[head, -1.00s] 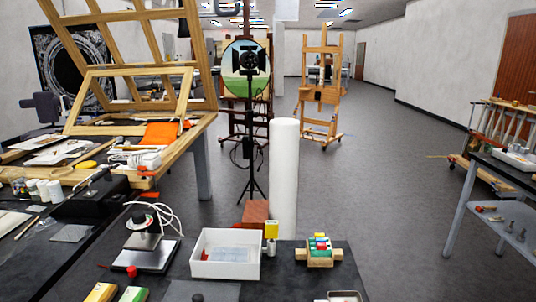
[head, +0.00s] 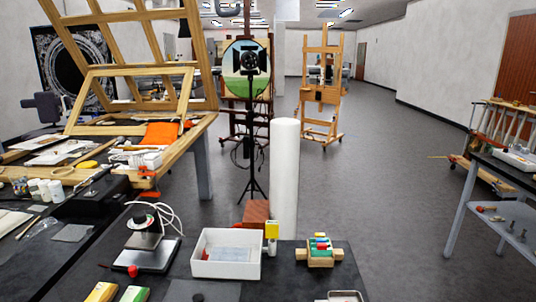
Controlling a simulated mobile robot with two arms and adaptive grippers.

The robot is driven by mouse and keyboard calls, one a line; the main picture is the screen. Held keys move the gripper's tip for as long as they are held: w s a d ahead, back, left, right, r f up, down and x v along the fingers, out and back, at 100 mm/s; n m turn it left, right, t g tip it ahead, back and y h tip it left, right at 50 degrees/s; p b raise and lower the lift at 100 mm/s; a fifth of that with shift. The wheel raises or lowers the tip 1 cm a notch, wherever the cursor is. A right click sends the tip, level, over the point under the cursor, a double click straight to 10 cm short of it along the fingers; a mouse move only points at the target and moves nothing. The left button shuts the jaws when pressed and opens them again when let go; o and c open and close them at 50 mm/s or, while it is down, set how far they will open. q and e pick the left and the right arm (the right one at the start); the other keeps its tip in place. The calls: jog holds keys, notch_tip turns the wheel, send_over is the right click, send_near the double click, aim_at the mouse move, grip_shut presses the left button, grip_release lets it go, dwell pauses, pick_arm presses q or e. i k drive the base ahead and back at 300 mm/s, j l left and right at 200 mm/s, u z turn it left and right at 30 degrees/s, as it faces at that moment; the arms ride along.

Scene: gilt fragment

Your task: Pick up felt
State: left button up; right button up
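No piece is plainly recognisable as the felt. A small grey square (head: 72,233) lies flat on the dark surface at left. An orange folded cloth (head: 161,134) lies on the workbench at left, beside a wooden frame. I cannot tell which of these, if any, is felt. Neither of my grippers is in view.
The near table (head: 290,279) holds a white tray (head: 226,254), a wooden rack with coloured pieces (head: 320,252), a small stand (head: 150,241) with a white cable, and green and yellow blocks at the front. A white column (head: 285,180) rises behind. Open floor (head: 390,200) lies right.

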aim_at(71, 232)
jog(key=u, duration=1.3)
jog(key=i+j, duration=0.6)
jog(key=j, duration=0.2)
